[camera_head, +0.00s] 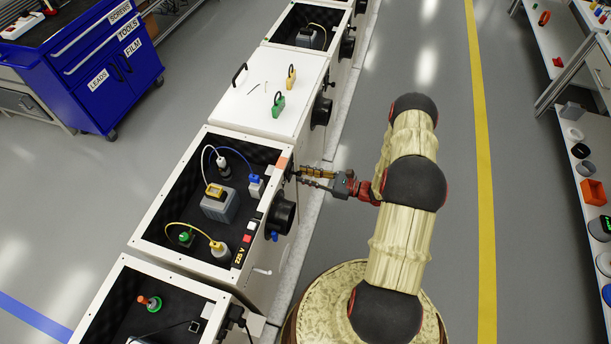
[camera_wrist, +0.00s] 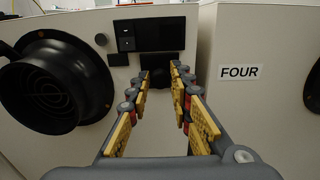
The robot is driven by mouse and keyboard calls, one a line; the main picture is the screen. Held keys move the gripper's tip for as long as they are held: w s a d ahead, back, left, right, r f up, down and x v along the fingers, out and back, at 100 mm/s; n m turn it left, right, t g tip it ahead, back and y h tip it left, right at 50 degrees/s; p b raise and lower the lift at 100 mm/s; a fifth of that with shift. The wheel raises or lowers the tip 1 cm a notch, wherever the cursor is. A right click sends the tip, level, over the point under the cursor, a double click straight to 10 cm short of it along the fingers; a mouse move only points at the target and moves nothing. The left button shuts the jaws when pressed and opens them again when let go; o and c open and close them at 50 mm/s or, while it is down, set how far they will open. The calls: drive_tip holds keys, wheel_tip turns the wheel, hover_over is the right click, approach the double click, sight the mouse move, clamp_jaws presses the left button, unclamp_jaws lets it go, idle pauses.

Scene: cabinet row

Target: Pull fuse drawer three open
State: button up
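My gripper (camera_head: 303,177) reaches left toward the side face of the open-topped cabinet (camera_head: 150,236) in the head view. A small black fitting (camera_wrist: 155,59), possibly the fuse drawer, sits just past the fingertips, below a black switch panel (camera_wrist: 152,34). The fingers partly hide it, and I cannot tell whether they touch it. No label reading three is visible. The neighbouring cabinet to the right carries a FOUR label (camera_wrist: 239,72).
A round black vent (camera_wrist: 52,80) juts out left of the fingers in the wrist view; a black vent (camera_head: 281,214) also shows in the head view. A closed white cabinet (camera_head: 255,92) adjoins. The floor aisle right of my arm is clear up to the shelves (camera_head: 588,215).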

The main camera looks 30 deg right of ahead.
clamp_jaws()
drive_tip(key=shift+d, duration=0.1)
idle(0.4)
drive_tip(key=v, duration=0.8)
drive_tip(key=shift+o, duration=2.1)
unclamp_jaws()
drive_tip(key=shift+o, duration=0.4)
drive_tip(key=v, duration=1.2)
